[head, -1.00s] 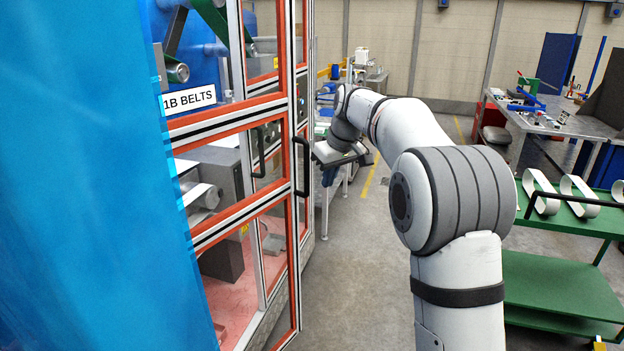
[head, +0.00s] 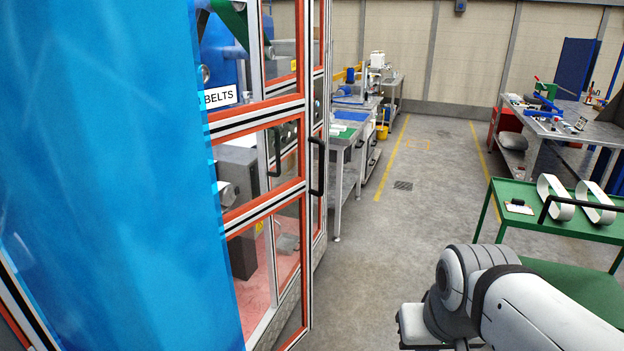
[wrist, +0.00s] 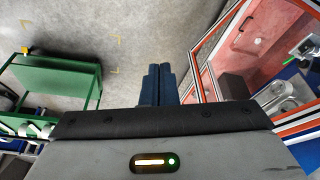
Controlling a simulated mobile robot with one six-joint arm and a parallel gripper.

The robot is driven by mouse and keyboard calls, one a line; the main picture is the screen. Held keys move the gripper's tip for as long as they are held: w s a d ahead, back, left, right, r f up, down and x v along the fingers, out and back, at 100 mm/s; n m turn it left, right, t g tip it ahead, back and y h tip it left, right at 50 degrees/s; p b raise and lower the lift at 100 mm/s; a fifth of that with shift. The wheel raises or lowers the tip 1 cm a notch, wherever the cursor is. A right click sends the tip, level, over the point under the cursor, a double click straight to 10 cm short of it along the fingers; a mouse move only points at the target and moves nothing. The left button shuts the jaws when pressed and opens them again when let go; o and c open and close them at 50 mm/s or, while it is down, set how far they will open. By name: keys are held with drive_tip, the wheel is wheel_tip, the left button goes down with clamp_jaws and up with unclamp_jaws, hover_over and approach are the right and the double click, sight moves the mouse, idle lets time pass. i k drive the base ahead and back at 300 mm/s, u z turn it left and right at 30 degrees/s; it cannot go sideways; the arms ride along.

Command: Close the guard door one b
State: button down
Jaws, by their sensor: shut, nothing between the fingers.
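The guard door (head: 260,205), with orange framing, black-and-white stripes and clear panes, stands at the left in the head view. A black bar handle (head: 317,166) is on its right-hand upright. In the wrist view, orange-edged framing (wrist: 205,75) slants at the right, with a red surface behind. My gripper's two dark blue fingers (wrist: 157,85) are together and empty, apart from the framing. In the head view the fingers are hidden; only my wrist shows at bottom right.
A blue sheet (head: 110,180) fills the left foreground. A green cart (head: 555,215) with white belt loops stands at right, close to my arm. A grey workbench (head: 570,115) is behind it. Small tables (head: 348,135) line the left side. The middle floor (head: 410,220) is clear.

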sight(228, 125)
drive_tip(key=u, duration=0.15)
drive_tip(key=k, duration=0.35)
drive_tip(key=z, duration=0.75)
drive_tip(key=i, duration=1.65)
drive_tip(key=u, duration=0.75)
